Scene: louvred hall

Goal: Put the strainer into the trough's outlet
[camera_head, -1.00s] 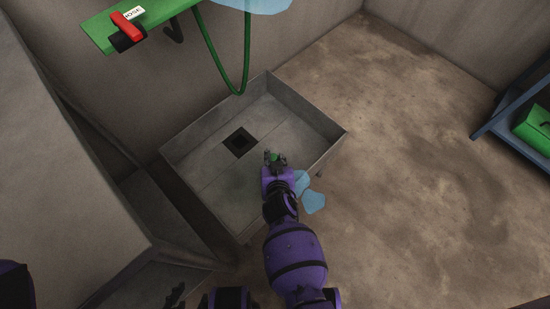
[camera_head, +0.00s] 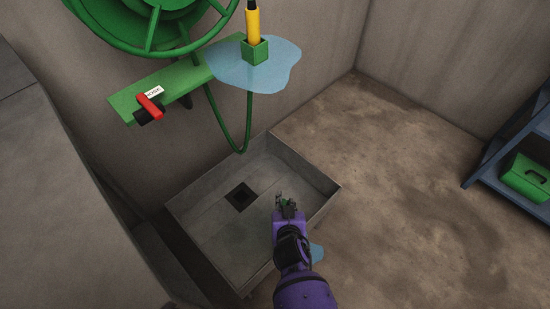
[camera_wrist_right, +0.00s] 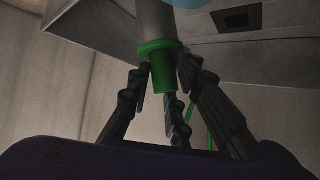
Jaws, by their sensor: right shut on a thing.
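The grey metal trough (camera_head: 297,152) stands on the floor by the wall, low in the head view. Its outlet (camera_head: 240,197) is a dark square hole in the trough's floor. The outlet also shows at the top of the right wrist view (camera_wrist_right: 237,18). My right gripper (camera_head: 287,203) is over the trough, to the right of the outlet and apart from it. In the right wrist view its fingers close around the green grip of the strainer (camera_wrist_right: 158,48), with a grey cylinder beyond the green flange. My left gripper is not in view.
Above the trough hang a green hose reel (camera_head: 148,42), a green bracket with a red-handled valve (camera_head: 150,106) and a looping green hose (camera_head: 246,130). A yellow tool (camera_head: 253,25) stands in a green holder. A blue shelf with a green box (camera_head: 528,178) is at right. Floor between is clear.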

